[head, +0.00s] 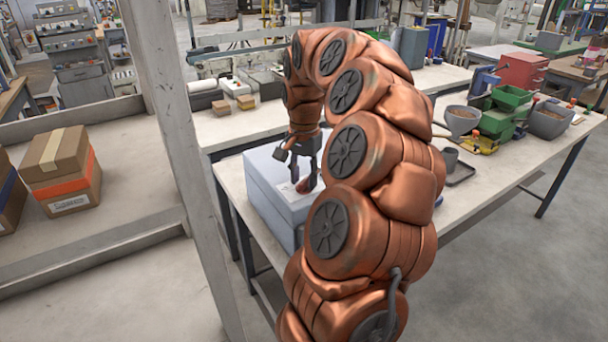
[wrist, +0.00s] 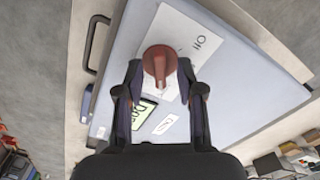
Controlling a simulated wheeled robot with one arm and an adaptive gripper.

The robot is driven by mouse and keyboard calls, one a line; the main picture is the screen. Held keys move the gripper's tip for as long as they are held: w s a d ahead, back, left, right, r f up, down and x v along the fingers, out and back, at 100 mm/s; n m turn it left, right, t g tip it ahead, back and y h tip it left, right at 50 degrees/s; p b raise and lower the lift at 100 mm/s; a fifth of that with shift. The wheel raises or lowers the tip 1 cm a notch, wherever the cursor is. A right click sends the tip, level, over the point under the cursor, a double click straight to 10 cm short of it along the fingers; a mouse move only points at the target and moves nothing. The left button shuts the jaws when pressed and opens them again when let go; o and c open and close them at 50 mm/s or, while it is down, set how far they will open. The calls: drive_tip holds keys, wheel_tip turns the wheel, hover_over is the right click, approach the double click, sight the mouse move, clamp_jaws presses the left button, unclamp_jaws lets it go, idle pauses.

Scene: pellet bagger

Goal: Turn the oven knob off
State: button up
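The oven is a pale blue-grey box (head: 262,185) on the workbench. It fills much of the wrist view (wrist: 235,75). Its red-brown knob (wrist: 160,62) has a raised pointer and sits on a white label plate with printed marks. The knob also shows partly in the head view (head: 304,183), beneath my gripper. My gripper (wrist: 160,73) is open, with one dark finger on each side of the knob. Small gaps seem to show between fingers and knob; contact is unclear. In the head view my gripper (head: 305,165) is over the oven, partly hidden by my arm.
A dark handle (wrist: 93,42) and a green display (wrist: 145,112) are on the oven. A pale post (head: 180,140) stands left of the oven.

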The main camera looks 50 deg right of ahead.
clamp_jaws()
idle(0.3)
